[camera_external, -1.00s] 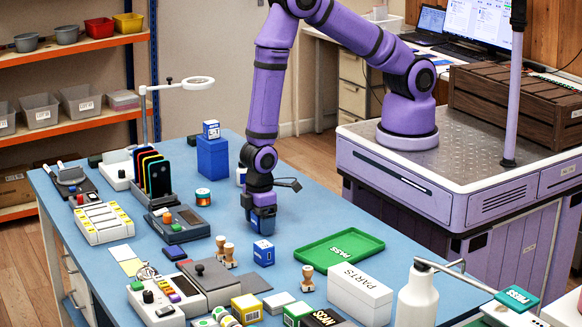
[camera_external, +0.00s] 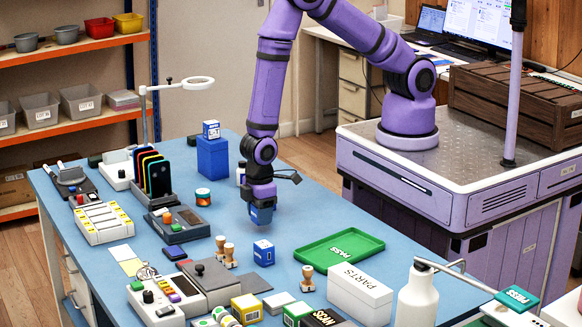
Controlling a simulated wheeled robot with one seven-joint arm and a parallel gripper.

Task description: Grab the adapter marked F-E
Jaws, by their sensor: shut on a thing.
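My gripper (camera_external: 261,214) is shut on a small blue block-like adapter (camera_external: 261,217), held above the blue table, left of the green tray. The fingers cover part of it, and its marking is too small to read. A similar blue-and-white cube (camera_external: 264,253) stands on the table just below and in front of my gripper. Another blue-and-white cube (camera_external: 211,130) sits on a blue block (camera_external: 212,158) at the back. I cannot read which of these is marked F-E.
A green PASS tray (camera_external: 375,238) lies right of my gripper. A white PARTS box (camera_external: 360,292), wooden stamps (camera_external: 229,255) and a white bottle (camera_external: 417,295) stand toward the front. A phone rack (camera_external: 155,180) and a lamp (camera_external: 150,110) stand at left.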

